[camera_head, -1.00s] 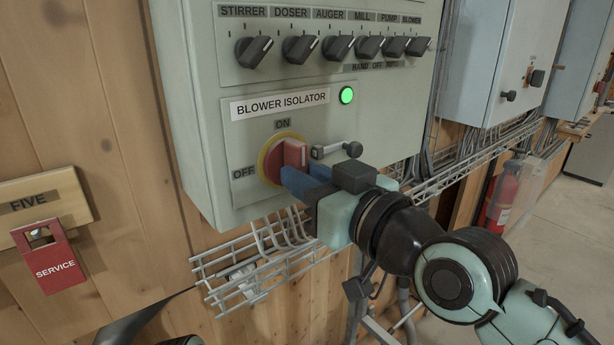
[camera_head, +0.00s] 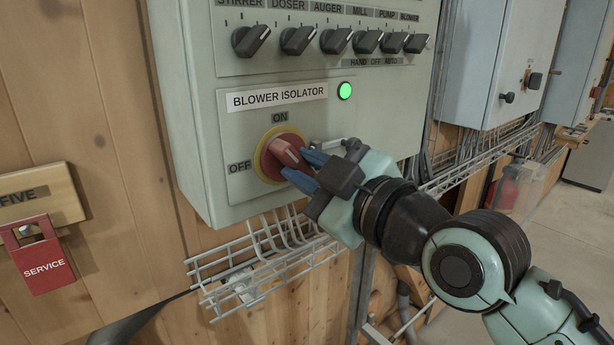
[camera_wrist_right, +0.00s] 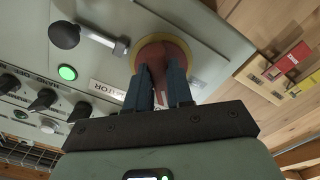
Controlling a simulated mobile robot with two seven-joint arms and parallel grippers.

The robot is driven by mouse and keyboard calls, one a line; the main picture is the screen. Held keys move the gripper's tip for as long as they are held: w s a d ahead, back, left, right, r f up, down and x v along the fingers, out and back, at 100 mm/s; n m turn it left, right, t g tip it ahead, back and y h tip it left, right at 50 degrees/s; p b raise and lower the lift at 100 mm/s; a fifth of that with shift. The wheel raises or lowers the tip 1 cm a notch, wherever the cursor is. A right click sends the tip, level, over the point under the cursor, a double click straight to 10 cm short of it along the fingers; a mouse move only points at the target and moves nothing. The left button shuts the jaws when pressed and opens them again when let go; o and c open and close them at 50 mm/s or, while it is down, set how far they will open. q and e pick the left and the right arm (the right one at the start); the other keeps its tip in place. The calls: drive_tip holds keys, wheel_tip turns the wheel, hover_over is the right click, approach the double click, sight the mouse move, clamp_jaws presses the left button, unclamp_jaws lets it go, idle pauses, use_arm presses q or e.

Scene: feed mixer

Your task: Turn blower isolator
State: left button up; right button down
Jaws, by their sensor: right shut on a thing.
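The blower isolator is a red rotary handle (camera_head: 283,150) on a yellow ring (camera_head: 262,172), on the grey-green panel under the label "BLOWER ISOLATOR". Its grip is tilted, its upper end leaning left between the ON mark (camera_head: 279,117) and the OFF mark (camera_head: 240,166). My right gripper (camera_head: 298,167) is shut on the handle with its blue fingers, coming from the lower right. In the right wrist view the red handle (camera_wrist_right: 158,55) sits between both fingers (camera_wrist_right: 158,88). The fingers hide part of the grip. My left gripper is not in view.
A green lamp (camera_head: 344,90) is lit above right of the handle. A dark-knobbed lever (camera_head: 352,147) sticks out close to my right gripper. A row of black selector knobs (camera_head: 335,40) is above, a wire cable tray (camera_head: 255,262) below. A red SERVICE tag (camera_head: 42,262) hangs at left.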

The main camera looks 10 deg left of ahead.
drive_tip(key=n, duration=0.4)
drive_tip(key=shift+r+n, duration=0.15)
drive_tip(key=shift+n, duration=0.15)
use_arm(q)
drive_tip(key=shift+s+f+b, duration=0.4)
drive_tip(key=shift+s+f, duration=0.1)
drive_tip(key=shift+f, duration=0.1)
use_arm(e)
drive_tip(key=n, duration=0.5)
drive_tip(key=shift+w+r, duration=0.1)
drive_tip(key=shift+r, duration=0.1)
drive_tip(key=shift+n, duration=0.3)
drive_tip(key=c, duration=1)
unclamp_jaws()
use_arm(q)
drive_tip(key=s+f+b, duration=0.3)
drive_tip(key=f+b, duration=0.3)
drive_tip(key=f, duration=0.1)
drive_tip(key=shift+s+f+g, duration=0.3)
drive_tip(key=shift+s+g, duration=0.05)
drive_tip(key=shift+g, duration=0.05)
use_arm(e)
drive_tip(key=v, duration=1.3)
drive_tip(key=shift+d, duration=0.15)
